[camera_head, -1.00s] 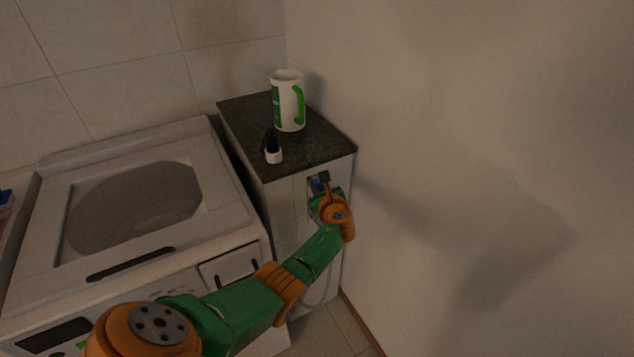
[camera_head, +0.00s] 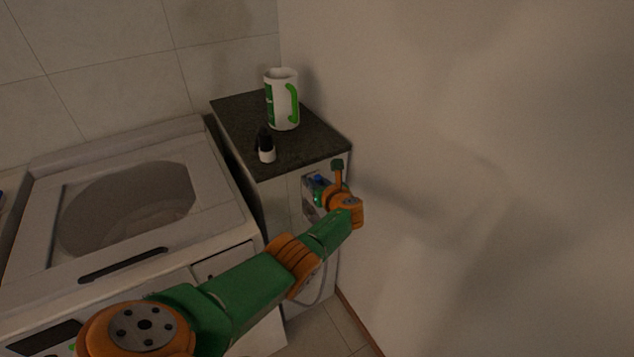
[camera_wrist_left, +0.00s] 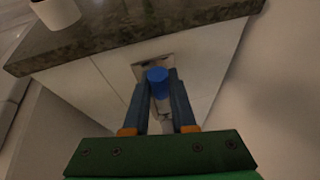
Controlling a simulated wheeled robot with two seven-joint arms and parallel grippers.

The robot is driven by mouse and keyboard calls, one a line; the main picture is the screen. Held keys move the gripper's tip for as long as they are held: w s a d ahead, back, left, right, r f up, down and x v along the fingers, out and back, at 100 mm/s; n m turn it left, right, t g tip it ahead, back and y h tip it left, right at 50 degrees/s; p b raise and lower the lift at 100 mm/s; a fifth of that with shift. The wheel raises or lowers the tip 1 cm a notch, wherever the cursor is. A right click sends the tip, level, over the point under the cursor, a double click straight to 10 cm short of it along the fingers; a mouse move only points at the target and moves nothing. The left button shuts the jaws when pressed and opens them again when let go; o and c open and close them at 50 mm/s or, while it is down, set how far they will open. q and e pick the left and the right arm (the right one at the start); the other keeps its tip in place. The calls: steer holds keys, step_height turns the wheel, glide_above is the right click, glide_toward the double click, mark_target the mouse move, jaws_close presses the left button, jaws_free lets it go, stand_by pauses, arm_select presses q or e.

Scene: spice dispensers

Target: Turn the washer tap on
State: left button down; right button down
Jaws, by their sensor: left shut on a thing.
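The washer tap shows as a blue knob (camera_wrist_left: 157,76) in the front of the stone-topped cabinet, and it also shows in the head view (camera_head: 318,179). My left gripper (camera_wrist_left: 160,88) has its two fingers on either side of the blue knob and is shut on it. In the head view my left gripper (camera_head: 324,184) is at the cabinet front, partly hidden by my own wrist. The washer (camera_head: 215,222) stands to the left of the cabinet with its lid window facing up. My right gripper is not in view.
The cabinet (camera_head: 305,150) has a dark stone top. On it stand a white and green jug (camera_head: 282,100) and a small black and white bottle (camera_head: 266,148). A bare wall (camera_head: 480,150) rises close to the right of the cabinet.

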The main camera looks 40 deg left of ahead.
mark_target(320, 183)
arm_select(q)
steer(key=c, duration=1)
jaws_free()
steer(key=shift+o, duration=1.2)
steer(key=shift+w, duration=0.1)
steer(key=shift+w+f, duration=0.1)
steer(key=s+d+r+p, duration=0.1)
steer(key=r+p, duration=0.1)
steer(key=p, duration=0.1)
steer(key=shift+s+d+p, duration=0.1)
steer(key=shift+d+p, duration=0.25)
steer(key=shift+d, duration=0.05)
steer(key=v, duration=0.1)
steer(key=p+v, duration=0.1)
steer(key=v, duration=0.1)
steer(key=p+v, duration=0.1)
steer(key=shift+s+d+f, duration=0.1)
steer(key=shift+d+f, duration=0.1)
steer(key=shift+d, duration=0.05)
steer(key=shift+s+d+f, duration=0.1)
steer(key=shift+f, duration=0.05)
